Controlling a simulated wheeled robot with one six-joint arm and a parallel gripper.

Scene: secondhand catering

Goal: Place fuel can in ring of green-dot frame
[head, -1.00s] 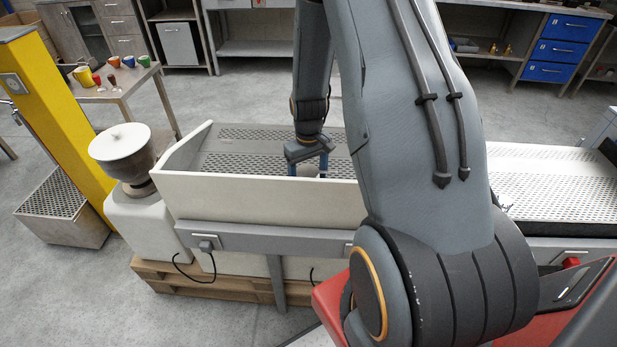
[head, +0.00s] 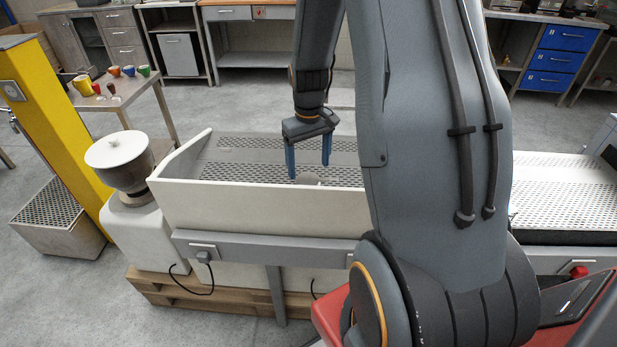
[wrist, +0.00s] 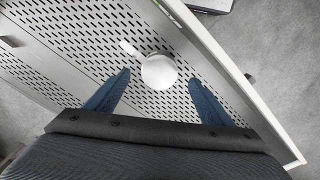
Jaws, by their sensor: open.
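My gripper (head: 308,163) is open and empty above the perforated floor of the white-walled trough. Its two blue fingers point down, and it also shows in the wrist view (wrist: 153,92). A white rounded object (wrist: 158,72) with a short pale stub to its upper left stands on the perforated floor, seen between and just beyond the fingertips in the wrist view. No green-dot frame is recognisable in either view.
The trough's front wall (head: 255,205) and slanted left side surround the perforated floor (head: 240,172). A grey-white hopper (head: 120,160) and a yellow post (head: 55,125) stand left. A table with coloured mugs (head: 130,87) is behind them. Another perforated deck (head: 560,190) lies right.

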